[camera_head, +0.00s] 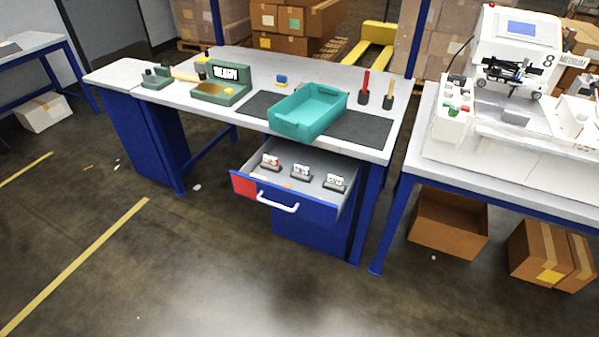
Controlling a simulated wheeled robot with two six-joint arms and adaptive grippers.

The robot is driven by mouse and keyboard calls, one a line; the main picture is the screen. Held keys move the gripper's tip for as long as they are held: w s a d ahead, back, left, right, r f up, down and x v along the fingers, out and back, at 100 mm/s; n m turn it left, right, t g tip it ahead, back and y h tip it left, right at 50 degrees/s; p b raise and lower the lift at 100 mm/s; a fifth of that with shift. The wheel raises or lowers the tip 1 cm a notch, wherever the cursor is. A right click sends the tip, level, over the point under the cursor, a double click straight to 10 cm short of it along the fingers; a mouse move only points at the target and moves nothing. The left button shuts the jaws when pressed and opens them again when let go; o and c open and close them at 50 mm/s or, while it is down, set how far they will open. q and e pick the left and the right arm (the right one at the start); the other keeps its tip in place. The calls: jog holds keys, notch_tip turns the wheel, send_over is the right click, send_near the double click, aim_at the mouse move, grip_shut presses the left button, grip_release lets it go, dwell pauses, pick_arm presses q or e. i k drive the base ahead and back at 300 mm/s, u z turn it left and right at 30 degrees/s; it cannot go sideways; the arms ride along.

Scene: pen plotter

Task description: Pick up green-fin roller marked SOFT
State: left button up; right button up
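Three small white-labelled items on dark stands stand in a row in the open drawer (317,163) under the workbench. The left item (270,162) shows red. The middle item (301,171) looks white and bluish. The right item (335,182) looks white with a hint of green. They may be rollers, but their lettering is too small to read, so I cannot tell which is marked SOFT. Neither of my grippers is in view.
A teal tray (309,113) stands on a dark mat (362,127) on the workbench, above the drawer. The drawer sticks out with a white handle (277,201). A plotter-like machine (515,55) stands on the right table. Open floor (230,270) lies in front.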

aim_at(334, 183)
jog(key=z, duration=0.05)
jog(key=k, duration=0.45)
jog(key=u, duration=0.65)
jog(key=i, duration=1.2)
jog(key=z, duration=0.95)
jog(key=i, duration=0.85)
jog(key=z, duration=0.95)
